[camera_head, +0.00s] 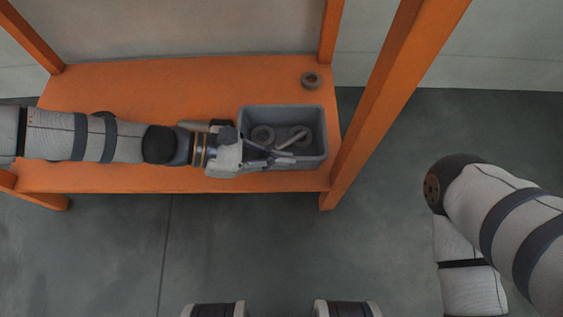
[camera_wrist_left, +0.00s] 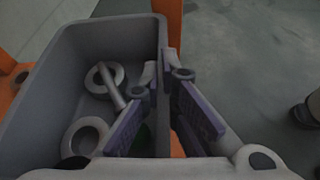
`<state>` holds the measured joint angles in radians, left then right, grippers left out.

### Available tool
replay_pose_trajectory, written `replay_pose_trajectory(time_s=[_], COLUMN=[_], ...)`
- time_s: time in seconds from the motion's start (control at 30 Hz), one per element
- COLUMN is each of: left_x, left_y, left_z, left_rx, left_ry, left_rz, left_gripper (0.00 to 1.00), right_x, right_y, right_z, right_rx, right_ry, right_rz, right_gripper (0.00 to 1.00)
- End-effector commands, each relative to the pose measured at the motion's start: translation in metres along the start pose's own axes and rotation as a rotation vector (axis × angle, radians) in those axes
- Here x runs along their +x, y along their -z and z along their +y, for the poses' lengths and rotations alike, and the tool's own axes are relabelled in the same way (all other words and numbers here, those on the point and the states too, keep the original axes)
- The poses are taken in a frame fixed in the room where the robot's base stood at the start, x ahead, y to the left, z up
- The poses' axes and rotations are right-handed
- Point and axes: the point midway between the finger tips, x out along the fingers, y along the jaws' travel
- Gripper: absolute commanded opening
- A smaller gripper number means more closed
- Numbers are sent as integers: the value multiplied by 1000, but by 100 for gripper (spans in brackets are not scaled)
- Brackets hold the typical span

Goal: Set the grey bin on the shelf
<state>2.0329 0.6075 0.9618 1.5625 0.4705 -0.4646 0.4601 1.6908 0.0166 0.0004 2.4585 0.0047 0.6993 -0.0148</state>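The grey bin (camera_head: 282,111) is at the right end of the orange shelf (camera_head: 190,80), close to a post. It looks upright and seems to rest on the shelf board. Inside it lie grey rings (camera_head: 262,135) and a rod-like piece (camera_head: 292,140). My left gripper (camera_head: 284,158) reaches along the bin's near wall. In the left wrist view, the fingertips (camera_wrist_left: 161,73) close on the bin's wall (camera_wrist_left: 150,28), one finger inside and one outside. The gripper hides part of the near wall. My right arm shows at the right, but its gripper is out of view.
A small dark ring (camera_head: 311,80) lies on the shelf behind the bin. An orange post (camera_head: 378,105) stands just right of the bin, and another post (camera_head: 331,32) stands behind. The grey floor in front of the shelf is clear.

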Motion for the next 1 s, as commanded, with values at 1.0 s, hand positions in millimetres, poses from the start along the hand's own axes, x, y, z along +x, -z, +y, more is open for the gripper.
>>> replay_pose_trajectory(time_s=[1.0], left_x=[19], left_y=[32], left_z=[1], left_rx=[1], left_ry=[-1], left_rz=[0], left_gripper=[25], right_x=[9], right_y=[9], right_z=[-2], right_rx=[-5], right_ry=[1], right_rz=[-15], right_gripper=[35])
